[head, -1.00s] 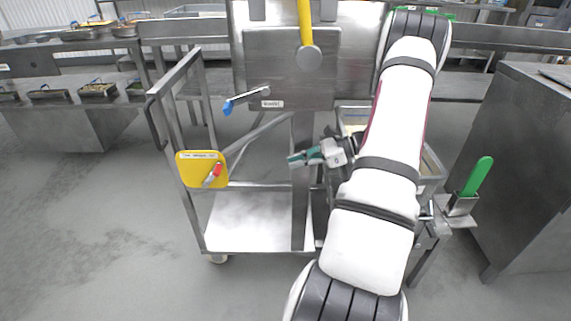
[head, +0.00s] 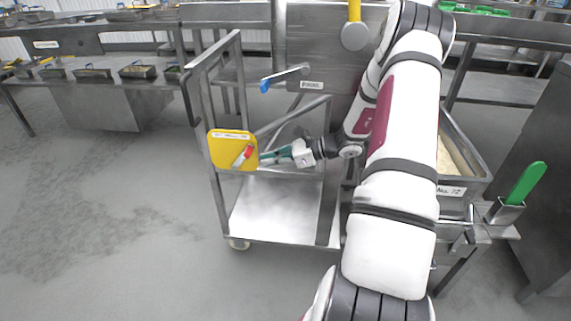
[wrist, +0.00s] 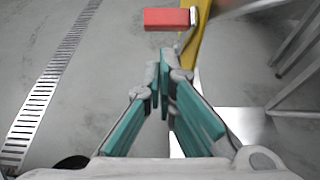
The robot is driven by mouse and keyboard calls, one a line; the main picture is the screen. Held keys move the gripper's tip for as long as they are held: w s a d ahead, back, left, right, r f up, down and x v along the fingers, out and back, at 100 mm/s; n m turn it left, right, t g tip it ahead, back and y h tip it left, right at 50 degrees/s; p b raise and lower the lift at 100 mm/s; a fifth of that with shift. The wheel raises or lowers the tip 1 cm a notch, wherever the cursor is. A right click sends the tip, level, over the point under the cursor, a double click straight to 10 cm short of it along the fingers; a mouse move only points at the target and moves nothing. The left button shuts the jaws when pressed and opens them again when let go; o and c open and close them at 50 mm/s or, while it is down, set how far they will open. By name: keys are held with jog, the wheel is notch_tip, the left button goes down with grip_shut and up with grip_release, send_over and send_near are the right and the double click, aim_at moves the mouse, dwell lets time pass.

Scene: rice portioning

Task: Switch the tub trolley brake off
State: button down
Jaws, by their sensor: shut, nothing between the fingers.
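The tub trolley (head: 223,190) is a steel frame with a low shelf. A yellow brake plate (head: 226,140) is fixed to its left side and carries a lever with a red handle (head: 243,156), slanting up to the right. My gripper (head: 262,159) is just right of the plate, with its green fingers pointing left at the red handle. In the wrist view the fingers (wrist: 160,82) are closed together and empty. The red handle (wrist: 167,19) lies beyond the fingertips there, apart from them in that picture. Whether the fingertips touch the lever cannot be told from the head view.
A blue-tipped lever (head: 285,77) sits on the steel panel above. A tub of rice (head: 468,180) and a green-handled tool in a holder (head: 525,184) are at the right. Open floor (head: 110,230) lies left of the trolley.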

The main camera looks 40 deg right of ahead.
aim_at(253, 148)
jog(key=shift+w+a+r, duration=0.45)
jog(key=shift+w+a, duration=0.15)
jog(key=shift+w, duration=0.15)
jog(key=shift+r, duration=0.1)
jog(key=shift+w+a+r, duration=0.15)
jog(key=shift+w+r, duration=0.05)
jog(key=shift+r, duration=0.05)
jog(key=shift+w+a+r+p, duration=0.15)
jog(key=shift+w+r+p, duration=0.15)
jog(key=shift+p, duration=0.25)
jog(key=shift+w+a+r+p, duration=0.65)
jog(key=shift+w+r+p, duration=0.05)
jog(key=shift+r+p, duration=0.3)
jog(key=w+a+r+p, duration=0.1)
jog(key=w+a+p, duration=0.1)
jog(key=w+a, duration=0.5)
jog(key=shift+w+r, duration=0.3)
jog(key=shift+w, duration=0.8)
jog(key=shift+a, duration=0.1)
